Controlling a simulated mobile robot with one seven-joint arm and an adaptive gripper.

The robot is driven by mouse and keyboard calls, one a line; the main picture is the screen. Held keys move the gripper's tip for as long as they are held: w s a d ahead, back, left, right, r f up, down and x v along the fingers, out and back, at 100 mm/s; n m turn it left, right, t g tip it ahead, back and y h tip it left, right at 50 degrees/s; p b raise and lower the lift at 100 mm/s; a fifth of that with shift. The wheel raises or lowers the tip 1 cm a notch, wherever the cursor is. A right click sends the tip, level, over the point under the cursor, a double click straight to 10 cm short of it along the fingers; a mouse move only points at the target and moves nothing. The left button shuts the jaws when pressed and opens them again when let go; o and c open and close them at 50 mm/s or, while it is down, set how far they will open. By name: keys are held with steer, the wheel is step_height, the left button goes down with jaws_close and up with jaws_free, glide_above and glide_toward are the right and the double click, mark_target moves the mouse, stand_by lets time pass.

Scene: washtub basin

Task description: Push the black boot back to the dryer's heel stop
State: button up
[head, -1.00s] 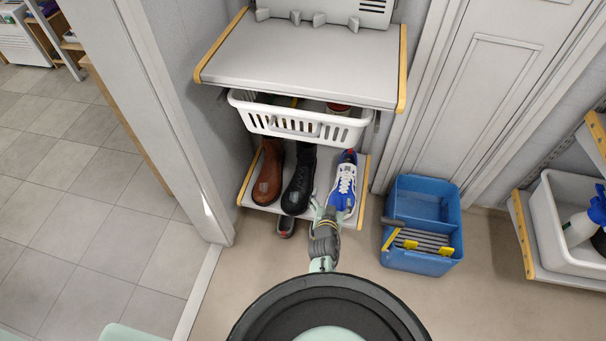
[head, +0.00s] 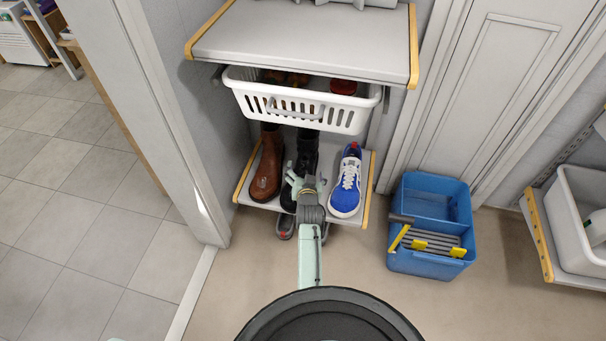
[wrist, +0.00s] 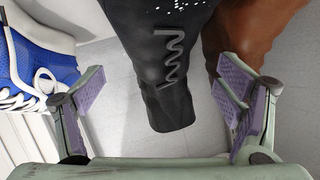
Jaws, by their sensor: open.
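The black boot (head: 306,150) stands on the low shelf between a brown boot and a blue shoe, its front partly hidden behind my gripper in the head view. In the wrist view the black boot (wrist: 168,70) shows its toe pointing towards my palm. My gripper (wrist: 163,75) is open, one finger on each side of the boot, with visible gaps to it. In the head view my gripper (head: 303,187) is at the shelf's front, over the boot's toe. I cannot make out the heel stop; the back of the shelf is hidden under the basket.
The brown boot (head: 268,165) is close on the left, the blue shoe (head: 346,185) close on the right. A white basket (head: 300,109) hangs just above. A blue bucket (head: 430,258) stands on the floor at right.

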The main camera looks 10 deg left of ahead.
mark_target(306, 169)
steer(key=x, duration=0.1)
steer(key=b+x, duration=0.1)
steer(key=shift+w+f+b, duration=0.25)
steer(key=shift+f+b, duration=0.05)
steer(key=shift+f, duration=0.1)
steer(key=shift+w, duration=0.4)
steer(key=shift+r, duration=0.1)
steer(key=shift+c, duration=0.5)
steer(key=c, duration=1.7)
